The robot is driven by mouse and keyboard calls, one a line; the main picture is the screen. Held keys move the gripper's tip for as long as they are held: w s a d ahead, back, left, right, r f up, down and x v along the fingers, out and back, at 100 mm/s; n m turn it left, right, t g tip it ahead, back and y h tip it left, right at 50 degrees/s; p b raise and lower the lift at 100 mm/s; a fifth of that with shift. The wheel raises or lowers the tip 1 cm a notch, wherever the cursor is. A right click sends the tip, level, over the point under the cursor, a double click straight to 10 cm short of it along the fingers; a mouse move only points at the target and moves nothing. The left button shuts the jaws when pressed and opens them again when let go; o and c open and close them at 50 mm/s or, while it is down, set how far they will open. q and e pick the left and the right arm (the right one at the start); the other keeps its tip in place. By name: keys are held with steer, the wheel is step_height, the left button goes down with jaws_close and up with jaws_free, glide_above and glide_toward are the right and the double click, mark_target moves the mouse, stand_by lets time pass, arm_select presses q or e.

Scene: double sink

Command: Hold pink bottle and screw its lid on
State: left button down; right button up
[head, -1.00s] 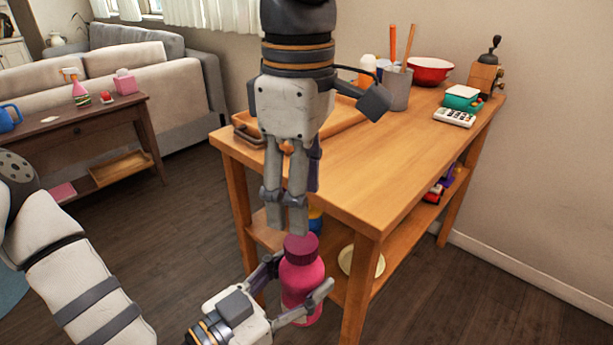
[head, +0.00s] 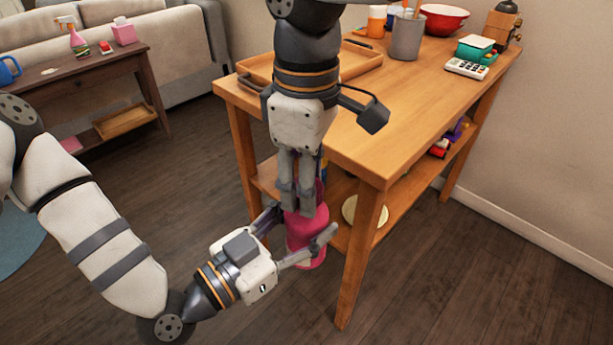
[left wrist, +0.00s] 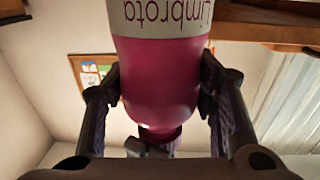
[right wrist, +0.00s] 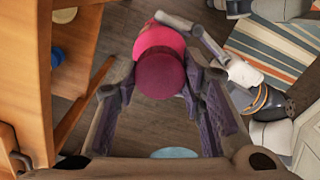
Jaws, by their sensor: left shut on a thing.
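The pink bottle (head: 305,235) is upright in front of the table's near side. My left gripper (head: 298,238) is shut around its body from the left; the left wrist view shows the bottle (left wrist: 160,80) between both fingers, its lettering upside down. The dark maroon lid (right wrist: 160,75) sits on top of the bottle in the right wrist view. My right gripper (head: 305,212) points straight down over the bottle top, its fingers apart on either side of the lid. In the head view these fingers largely hide the lid. Whether they touch it is unclear.
The wooden table (head: 400,120) stands right behind the bottle, one leg (head: 362,250) close to its right. A wooden tray (head: 345,65), a grey cup (head: 407,38) and a red bowl (head: 443,18) are on top. The floor at front right is clear.

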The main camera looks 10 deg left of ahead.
steer(key=c, duration=0.3)
steer(key=o, duration=1.3)
steer(key=shift+o, duration=0.2)
step_height(320, 180, up, 12)
